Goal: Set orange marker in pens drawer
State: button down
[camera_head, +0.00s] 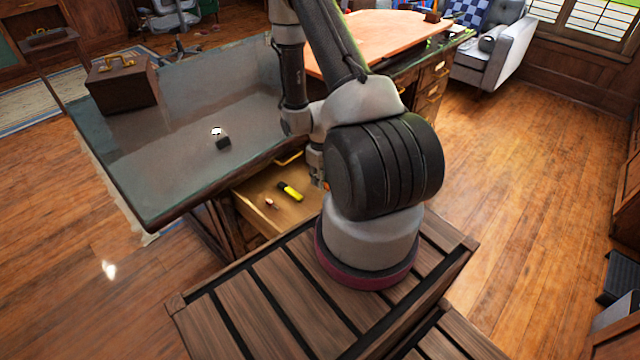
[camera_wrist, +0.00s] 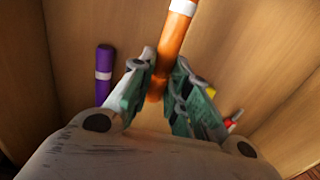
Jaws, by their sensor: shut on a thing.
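In the wrist view, my gripper (camera_wrist: 158,75) is shut on the orange marker (camera_wrist: 175,38), which has a white band near the top of the picture. The marker is between the fingertips, over the wooden inside of the open pens drawer (camera_wrist: 245,60). I cannot tell whether it touches the drawer floor. In the head view, the drawer (camera_head: 253,191) is pulled out below the desk top. A small orange spot of the marker (camera_head: 326,185) shows beside my arm, which hides most of the gripper there.
In the drawer are a yellow marker (camera_head: 290,191) and a small reddish item (camera_head: 270,203). A purple marker (camera_wrist: 104,75) lies left of the gripper in the wrist view.

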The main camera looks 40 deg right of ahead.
jog(key=shift+f, duration=1.3)
jog(key=c, duration=1.4)
grip_release()
jog(key=shift+f, duration=0.1)
jog(key=shift+o, duration=0.2)
